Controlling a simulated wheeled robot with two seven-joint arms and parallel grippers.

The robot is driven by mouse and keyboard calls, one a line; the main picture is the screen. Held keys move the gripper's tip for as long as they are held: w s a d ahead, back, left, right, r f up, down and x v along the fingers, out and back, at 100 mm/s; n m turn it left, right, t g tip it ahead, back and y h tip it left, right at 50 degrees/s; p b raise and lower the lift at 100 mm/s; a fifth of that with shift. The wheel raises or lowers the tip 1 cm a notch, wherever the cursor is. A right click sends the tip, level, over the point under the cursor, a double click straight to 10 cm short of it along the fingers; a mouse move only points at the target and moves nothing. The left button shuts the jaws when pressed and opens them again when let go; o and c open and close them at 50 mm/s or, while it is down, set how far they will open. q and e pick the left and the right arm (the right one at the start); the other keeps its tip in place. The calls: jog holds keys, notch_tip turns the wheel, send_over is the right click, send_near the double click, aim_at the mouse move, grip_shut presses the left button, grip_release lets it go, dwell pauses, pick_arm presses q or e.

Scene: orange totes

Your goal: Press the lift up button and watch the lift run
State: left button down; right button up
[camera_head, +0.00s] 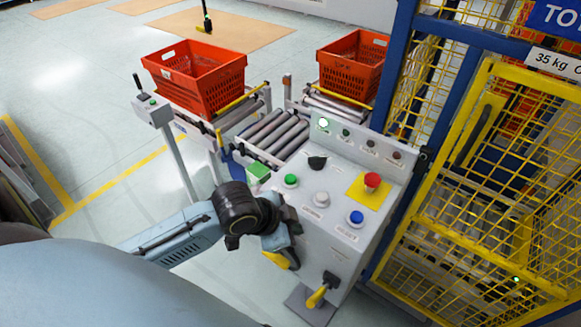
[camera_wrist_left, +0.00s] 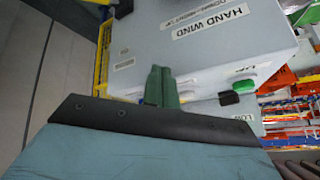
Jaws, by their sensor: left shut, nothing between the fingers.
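The grey control console (camera_head: 335,190) stands in the middle of the head view. Its sloped top has a green button (camera_head: 291,180), a pale button (camera_head: 322,199), a blue button (camera_head: 356,217) and a red mushroom button (camera_head: 372,181) on a yellow plate. My left gripper (camera_head: 292,236) is at the console's near left side, below the green button and apart from it. In the left wrist view its fingers (camera_wrist_left: 160,86) are shut and empty, before a panel labelled HAND WIND. A green button (camera_wrist_left: 239,87) shows beyond, by an UP label. My right gripper is not in view.
The lift's yellow mesh gate (camera_head: 470,230) and blue frame stand right of the console. Behind it are roller conveyors (camera_head: 272,135) with orange totes (camera_head: 195,75) (camera_head: 352,62). A post with a small control box (camera_head: 152,108) stands left.

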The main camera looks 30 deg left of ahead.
pick_arm(q)
jog(key=w+a+r+m, duration=0.1)
jog(key=w, duration=0.1)
jog(key=w+a+r+m, duration=0.1)
jog(key=w+r, duration=0.1)
jog(key=w+a+r+m, duration=0.1)
jog(key=r, duration=0.1)
jog(key=shift+w+t+h, duration=0.4)
jog(key=w+a+r+m, duration=0.2)
jog(key=w+a+r, duration=0.3)
jog(key=r, duration=0.3)
jog(key=shift+a+m+t+p, duration=0.3)
jog(key=shift+a+t, duration=0.1)
jog(key=shift+a, duration=0.2)
jog(key=shift+w+f, duration=0.1)
jog(key=shift+f, duration=0.05)
jog(key=b, duration=0.8)
send_over(286, 179)
notch_tip(286, 179, down, 8)
jog(key=shift+r, duration=0.25)
jog(key=shift+f+b, duration=0.3)
jog(key=shift+f, duration=0.25)
